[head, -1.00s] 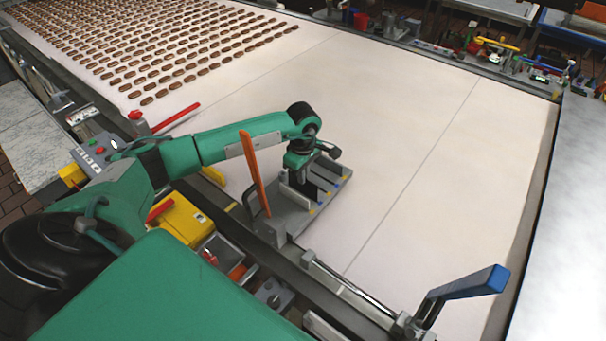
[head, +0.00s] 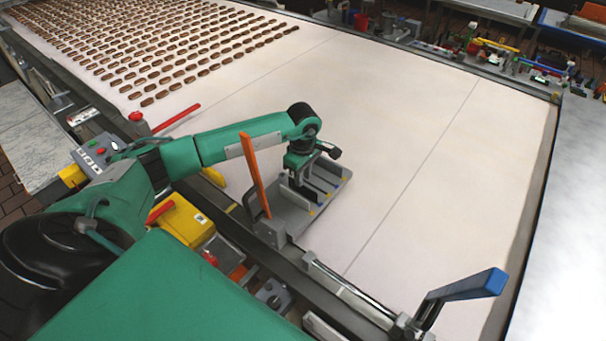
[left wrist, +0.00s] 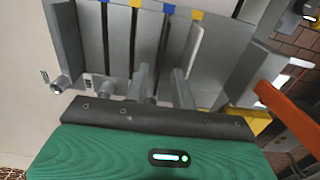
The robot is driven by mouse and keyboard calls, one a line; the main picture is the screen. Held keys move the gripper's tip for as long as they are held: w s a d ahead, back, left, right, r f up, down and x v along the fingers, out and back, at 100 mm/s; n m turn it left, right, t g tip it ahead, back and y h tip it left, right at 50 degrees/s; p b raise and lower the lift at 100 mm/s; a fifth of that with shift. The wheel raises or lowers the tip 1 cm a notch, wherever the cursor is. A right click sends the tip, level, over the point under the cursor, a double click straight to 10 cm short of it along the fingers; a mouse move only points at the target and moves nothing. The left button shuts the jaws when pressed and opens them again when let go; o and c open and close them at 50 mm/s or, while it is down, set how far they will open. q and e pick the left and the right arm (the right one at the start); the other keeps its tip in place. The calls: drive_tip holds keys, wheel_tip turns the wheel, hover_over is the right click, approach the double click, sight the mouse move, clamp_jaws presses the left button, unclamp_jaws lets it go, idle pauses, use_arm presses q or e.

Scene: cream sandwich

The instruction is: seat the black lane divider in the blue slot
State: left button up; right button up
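My left gripper (head: 301,180) points down over a grey slotted tray (head: 287,222) on the pale belt. The panels' lower edges and slot bottoms are hidden. My right gripper is out of view.
An orange upright bar (head: 256,178) stands close left of the tray. A blue-handled lever (head: 468,286) is at the lower right. Rows of brown biscuits (head: 150,50) lie at the upper left. The belt (head: 440,120) right of the tray is clear.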

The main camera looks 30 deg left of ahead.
use_arm(q)
drive_tip(key=shift+r+b, duration=0.75)
drive_tip(key=shift+b, duration=0.3)
wheel_tip(320, 180, up, 11)
drive_tip(key=b, duration=0.4)
